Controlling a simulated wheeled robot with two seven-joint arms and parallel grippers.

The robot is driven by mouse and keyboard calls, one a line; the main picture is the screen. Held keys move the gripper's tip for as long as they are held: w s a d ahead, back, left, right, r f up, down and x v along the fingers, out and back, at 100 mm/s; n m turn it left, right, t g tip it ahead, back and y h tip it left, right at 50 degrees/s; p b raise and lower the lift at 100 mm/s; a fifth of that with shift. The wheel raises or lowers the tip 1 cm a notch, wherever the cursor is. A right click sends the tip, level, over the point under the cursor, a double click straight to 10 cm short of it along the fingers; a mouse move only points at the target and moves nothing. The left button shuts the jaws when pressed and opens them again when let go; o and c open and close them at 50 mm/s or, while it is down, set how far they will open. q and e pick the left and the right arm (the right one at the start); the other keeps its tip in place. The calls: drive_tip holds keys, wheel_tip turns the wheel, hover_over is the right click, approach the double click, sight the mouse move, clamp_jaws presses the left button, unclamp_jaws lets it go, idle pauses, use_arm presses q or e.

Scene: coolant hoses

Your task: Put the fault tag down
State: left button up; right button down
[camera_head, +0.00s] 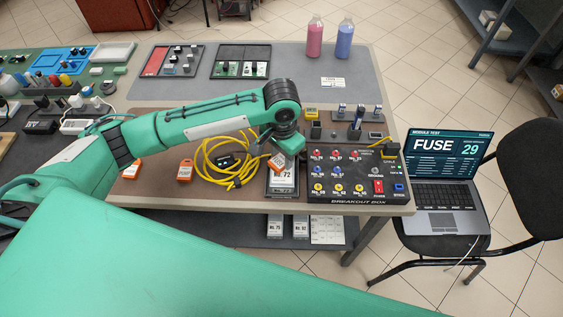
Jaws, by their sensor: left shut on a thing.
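My left gripper (284,153) points down over the right part of the table and is shut on a small orange tag (277,163), which I take to be the fault tag. Most of the tag is hidden by the gripper. It hangs just above or against a white box marked 72 (282,181) in a dark tray; I cannot tell whether they touch. An orange tag marked PUMP (185,171) lies to the left, and another orange tag (132,168) is partly behind my arm. My right gripper is not in view.
A coiled yellow cable (212,168) lies left of the gripper. The black breakout box (356,172) with coloured sockets stands close on the right. Pink (315,38) and blue (344,40) bottles stand at the back. A laptop (446,172) reading FUSE 29 sits on a chair.

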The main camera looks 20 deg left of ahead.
sight(282, 159)
use_arm(q)
drive_tip(key=shift+f, duration=2.05)
drive_tip(key=o, duration=0.9)
drive_tip(key=shift+f, duration=0.1)
drive_tip(key=shift+o, duration=0.2)
wheel_tip(282, 159, up, 12)
drive_tip(key=shift+r+b, duration=0.15)
drive_tip(key=shift+b, duration=0.3)
